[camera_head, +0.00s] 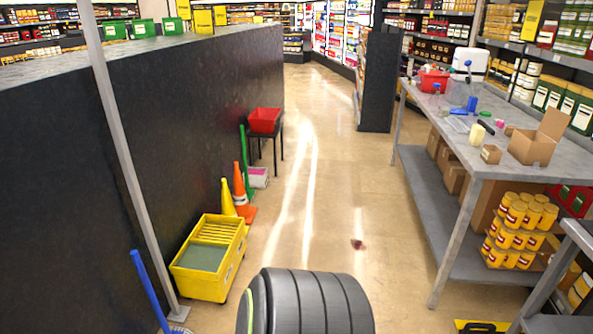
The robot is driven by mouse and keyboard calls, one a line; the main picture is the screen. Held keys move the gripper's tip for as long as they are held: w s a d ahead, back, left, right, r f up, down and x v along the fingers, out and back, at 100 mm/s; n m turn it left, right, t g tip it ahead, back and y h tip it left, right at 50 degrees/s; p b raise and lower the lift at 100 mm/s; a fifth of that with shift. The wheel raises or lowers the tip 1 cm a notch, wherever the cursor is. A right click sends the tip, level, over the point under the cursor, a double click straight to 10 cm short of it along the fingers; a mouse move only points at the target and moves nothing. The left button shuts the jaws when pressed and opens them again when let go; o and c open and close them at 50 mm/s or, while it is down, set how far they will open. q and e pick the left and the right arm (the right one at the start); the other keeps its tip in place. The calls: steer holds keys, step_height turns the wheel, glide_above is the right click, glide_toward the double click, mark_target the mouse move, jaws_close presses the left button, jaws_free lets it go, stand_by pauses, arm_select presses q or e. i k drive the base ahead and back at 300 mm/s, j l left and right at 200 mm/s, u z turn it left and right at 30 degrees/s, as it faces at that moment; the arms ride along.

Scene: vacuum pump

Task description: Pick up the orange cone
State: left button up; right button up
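The orange cone (239,183) stands upright on the floor beside the dark wall on the left, beyond the yellow mop bucket. It has a pale band low down and an orange base. A yellow cone-shaped object (227,197) stands close in front of it on the left and partly covers it. Neither of my grippers shows in the head view.
The yellow mop bucket (232,271) stands nearer along the dark wall (205,110). A green pole (243,150) and a small table with a red bin (264,121) are beyond the cone. A long workbench (450,140) lines the right. The middle aisle is mostly clear, with a small dark red item (357,244) on the floor.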

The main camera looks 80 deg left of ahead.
mark_target(240, 198)
steer(key=u, duration=3.25)
